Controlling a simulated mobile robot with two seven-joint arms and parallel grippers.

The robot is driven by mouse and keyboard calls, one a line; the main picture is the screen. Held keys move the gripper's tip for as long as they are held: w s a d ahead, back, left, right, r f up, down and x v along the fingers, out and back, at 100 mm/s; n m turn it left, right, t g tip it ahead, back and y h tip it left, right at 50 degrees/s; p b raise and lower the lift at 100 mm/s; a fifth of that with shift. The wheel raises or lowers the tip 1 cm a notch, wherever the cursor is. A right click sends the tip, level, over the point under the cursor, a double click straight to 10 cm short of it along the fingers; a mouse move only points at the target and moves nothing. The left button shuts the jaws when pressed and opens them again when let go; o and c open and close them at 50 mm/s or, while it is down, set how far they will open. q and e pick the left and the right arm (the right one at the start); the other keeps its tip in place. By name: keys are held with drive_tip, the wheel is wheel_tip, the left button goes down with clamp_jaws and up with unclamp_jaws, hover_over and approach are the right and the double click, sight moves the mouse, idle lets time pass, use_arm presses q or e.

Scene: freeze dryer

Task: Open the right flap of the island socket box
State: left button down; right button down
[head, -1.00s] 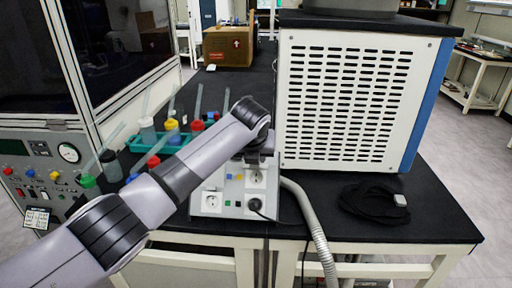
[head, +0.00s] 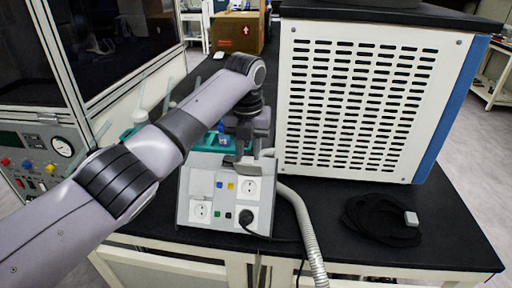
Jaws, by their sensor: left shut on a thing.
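The island socket box (head: 225,217) is a light grey box with a sloping front at the edge of the black bench. Its front has sockets, small coloured squares and a black plug at the lower right. The upper right socket (head: 249,188) shows uncovered. My left gripper (head: 242,166) reaches down over the top right of the box, just above that socket. It is shut on what seems to be the right flap, mostly hidden by the fingers. My right gripper is not in view.
A large white vented unit (head: 355,105) stands close on the right of the box. A grey hose (head: 304,228) and a black cable run beside it. A black cloth-like item (head: 375,222) lies on the right. A teal rack (head: 140,141) with bottles stands behind my arm.

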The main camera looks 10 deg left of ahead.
use_arm(q)
drive_tip(key=shift+f+g, duration=0.3)
idle(0.4)
drive_tip(key=c, duration=0.8)
unclamp_jaws()
drive_tip(key=shift+c, duration=0.2)
drive_tip(key=shift+r, duration=0.1)
drive_tip(key=shift+r, duration=0.5)
wheel_tip(320, 180, up, 6)
drive_tip(key=shift+s+b, duration=0.2)
drive_tip(key=shift+b, duration=0.1)
